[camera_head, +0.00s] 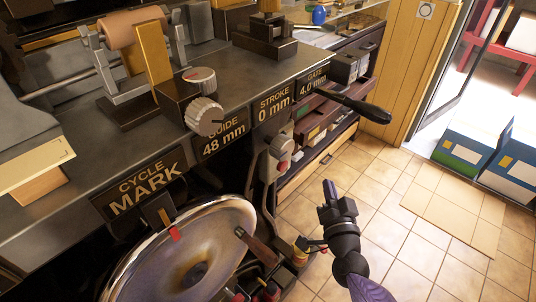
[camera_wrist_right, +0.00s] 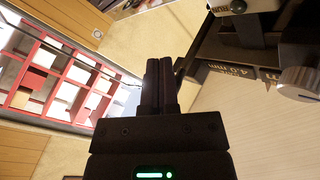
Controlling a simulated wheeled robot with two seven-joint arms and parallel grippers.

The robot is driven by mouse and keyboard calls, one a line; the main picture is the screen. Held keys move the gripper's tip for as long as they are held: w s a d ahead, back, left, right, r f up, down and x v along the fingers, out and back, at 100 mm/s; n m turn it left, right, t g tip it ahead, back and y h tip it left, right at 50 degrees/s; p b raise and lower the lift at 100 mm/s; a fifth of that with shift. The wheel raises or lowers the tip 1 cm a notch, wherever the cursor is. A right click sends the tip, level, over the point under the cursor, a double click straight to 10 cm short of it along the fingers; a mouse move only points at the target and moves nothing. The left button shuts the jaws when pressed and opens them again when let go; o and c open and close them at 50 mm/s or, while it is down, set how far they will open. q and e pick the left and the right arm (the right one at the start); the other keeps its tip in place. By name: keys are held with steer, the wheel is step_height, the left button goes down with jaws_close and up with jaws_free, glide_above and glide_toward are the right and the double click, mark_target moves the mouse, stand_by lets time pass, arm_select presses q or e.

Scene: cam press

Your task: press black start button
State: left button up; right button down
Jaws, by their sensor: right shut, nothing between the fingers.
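A small grey control box (camera_head: 272,162) hangs on the front of the press, below the stroke label, with a red button on its face. I cannot make out a black start button on it in the head view. In the right wrist view, part of a pale box (camera_wrist_right: 226,12) with a dark round spot shows at the top edge; I cannot tell whether that spot is the button. My right gripper (camera_head: 328,188) is shut and empty, over the tiled floor right of the control box and apart from it. It also shows in the right wrist view (camera_wrist_right: 160,65). My left gripper is not in view.
A black-handled lever (camera_head: 352,103) juts out above and right of the control box. A large metal handwheel (camera_head: 145,262) is at lower left. Knobs (camera_head: 203,115) and label plates line the bench edge. The tiled floor (camera_head: 400,215) to the right is clear; blue boxes (camera_head: 470,146) stand beyond.

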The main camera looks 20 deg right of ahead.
mark_target(268, 173)
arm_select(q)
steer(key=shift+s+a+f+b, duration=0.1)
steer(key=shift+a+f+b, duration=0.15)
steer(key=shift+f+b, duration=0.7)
arm_select(e)
steer(key=w+a+r+m, duration=0.1)
steer(key=w+a, duration=0.3)
steer(key=w, duration=0.4)
steer(key=shift+a+r+h, duration=0.35)
steer(key=shift+r+h, duration=0.05)
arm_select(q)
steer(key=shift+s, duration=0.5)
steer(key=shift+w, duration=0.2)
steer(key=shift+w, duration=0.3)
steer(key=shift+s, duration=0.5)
arm_select(e)
steer(key=shift+w, duration=0.15)
